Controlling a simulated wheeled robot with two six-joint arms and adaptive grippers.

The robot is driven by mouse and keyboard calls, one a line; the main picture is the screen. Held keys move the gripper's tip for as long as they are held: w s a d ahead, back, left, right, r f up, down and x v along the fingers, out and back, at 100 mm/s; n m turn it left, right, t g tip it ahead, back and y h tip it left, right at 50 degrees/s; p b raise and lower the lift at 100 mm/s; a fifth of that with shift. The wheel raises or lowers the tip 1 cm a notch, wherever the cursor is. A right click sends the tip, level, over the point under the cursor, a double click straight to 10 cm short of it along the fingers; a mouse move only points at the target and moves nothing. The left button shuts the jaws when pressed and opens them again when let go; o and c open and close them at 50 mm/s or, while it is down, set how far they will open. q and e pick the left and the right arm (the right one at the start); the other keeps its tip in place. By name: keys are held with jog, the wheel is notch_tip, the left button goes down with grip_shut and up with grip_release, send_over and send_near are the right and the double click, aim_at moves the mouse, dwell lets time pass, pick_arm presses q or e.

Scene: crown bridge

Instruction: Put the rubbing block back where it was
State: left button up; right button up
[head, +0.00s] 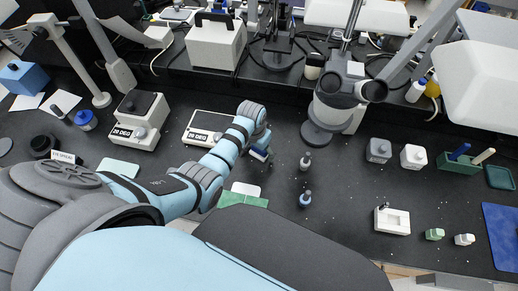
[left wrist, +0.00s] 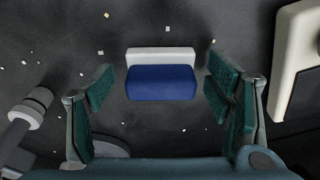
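The rubbing block, with a blue body and a white strip, shows in the left wrist view (left wrist: 160,82). It lies between the two green-padded fingers of my left gripper (left wrist: 160,95), with dark gaps on both sides, so the fingers do not appear to touch it. In the head view my left gripper (head: 259,152) points down at the dark bench, right of a white hotplate (head: 209,127), and largely covers the block there. How high the gripper is above the bench is hard to tell. My right gripper is not in view.
Two small bottles (head: 305,199) stand right of the gripper, and a microscope (head: 335,100) stands behind them. A green mat (head: 243,199) with a white card lies in front. The white edge of a device (left wrist: 296,58) is close by in the wrist view. Small flecks dot the bench.

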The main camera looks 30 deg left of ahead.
aim_at(256, 159)
pick_arm(q)
notch_tip(256, 159, up, 12)
jog(key=s+p, duration=0.1)
jog(key=p, duration=0.3)
jog(key=shift+s+a, duration=0.15)
jog(key=shift+s, duration=0.25)
jog(key=shift+r, duration=0.1)
